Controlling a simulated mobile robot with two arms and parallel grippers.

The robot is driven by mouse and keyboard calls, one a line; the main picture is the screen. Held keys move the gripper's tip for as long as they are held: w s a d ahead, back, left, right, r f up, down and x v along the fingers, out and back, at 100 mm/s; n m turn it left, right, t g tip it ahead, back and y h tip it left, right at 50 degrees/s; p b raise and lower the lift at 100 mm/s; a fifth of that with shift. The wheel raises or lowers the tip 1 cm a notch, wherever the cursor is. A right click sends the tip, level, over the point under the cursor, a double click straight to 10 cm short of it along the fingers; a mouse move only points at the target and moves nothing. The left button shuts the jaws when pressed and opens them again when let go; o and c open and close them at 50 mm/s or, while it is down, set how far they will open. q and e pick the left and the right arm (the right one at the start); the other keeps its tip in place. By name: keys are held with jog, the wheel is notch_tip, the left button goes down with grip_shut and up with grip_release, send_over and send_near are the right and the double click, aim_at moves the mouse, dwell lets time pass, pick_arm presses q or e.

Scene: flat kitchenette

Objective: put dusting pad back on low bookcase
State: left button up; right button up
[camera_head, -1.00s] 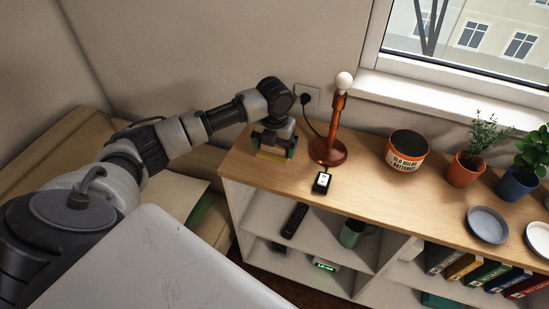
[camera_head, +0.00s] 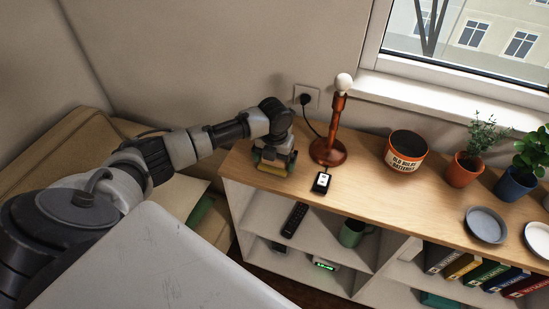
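My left gripper (camera_head: 274,160) points down over the left end of the wooden top of the low bookcase (camera_head: 360,194). Its two dark fingers stand apart on either side of a small pad with a yellow underside, which I take to be the dusting pad (camera_head: 271,169). The fingers appear shut on it. The pad is at or just above the bookcase top, near its front left edge; I cannot tell whether it touches. The gripper covers much of the pad. My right gripper is not in view.
A copper lamp (camera_head: 328,150) stands close right of the gripper, with a small black device (camera_head: 321,182) in front of it. An orange tin (camera_head: 405,152), plants and plates (camera_head: 486,225) stand farther right. The top between device and plates is clear.

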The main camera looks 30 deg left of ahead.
pick_arm(q)
notch_tip(320, 180, up, 12)
jog(key=b, duration=0.1)
jog(key=shift+r, duration=0.2)
dwell(0.6)
